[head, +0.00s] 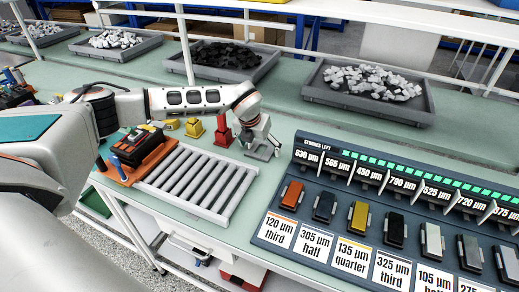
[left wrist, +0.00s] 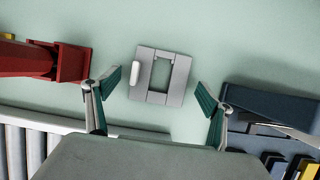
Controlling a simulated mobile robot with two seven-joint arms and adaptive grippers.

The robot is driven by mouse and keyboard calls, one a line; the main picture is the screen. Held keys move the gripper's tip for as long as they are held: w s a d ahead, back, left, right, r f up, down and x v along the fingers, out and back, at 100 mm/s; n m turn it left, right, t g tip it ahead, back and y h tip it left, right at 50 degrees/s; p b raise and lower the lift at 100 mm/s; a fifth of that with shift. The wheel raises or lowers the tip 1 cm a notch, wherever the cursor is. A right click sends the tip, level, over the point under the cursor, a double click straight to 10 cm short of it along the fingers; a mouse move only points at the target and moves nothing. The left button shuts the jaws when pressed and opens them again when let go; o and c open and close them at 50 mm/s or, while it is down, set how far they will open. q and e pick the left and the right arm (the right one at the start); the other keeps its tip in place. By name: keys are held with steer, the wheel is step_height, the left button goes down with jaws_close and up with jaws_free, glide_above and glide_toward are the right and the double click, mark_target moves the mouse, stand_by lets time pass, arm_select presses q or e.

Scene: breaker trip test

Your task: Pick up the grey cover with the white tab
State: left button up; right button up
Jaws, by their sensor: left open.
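The grey cover (left wrist: 146,80) is a square frame with a rectangular opening, lying flat on the pale green bench. Its white tab (left wrist: 136,73) sits on its left side in the left wrist view. My left gripper (left wrist: 158,86) is open, with one green-padded finger to each side of the cover and apart from it in the picture. In the head view the left gripper (head: 264,146) is low over the bench, between the roller rack and the breaker panel, and largely hides the cover. My right gripper is not in view.
A red block (left wrist: 72,63) stands left of the cover; a yellow one (head: 195,127) is nearby. The roller rack (head: 232,205) lies in front, with an orange tray at its left. The dark breaker panel (head: 262,236) is to the right. Part bins (head: 308,92) stand behind.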

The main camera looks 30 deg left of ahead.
arm_select(q)
steer(key=shift+c, duration=1.1)
steer(key=c, duration=1)
steer(key=shift+o, duration=0.2)
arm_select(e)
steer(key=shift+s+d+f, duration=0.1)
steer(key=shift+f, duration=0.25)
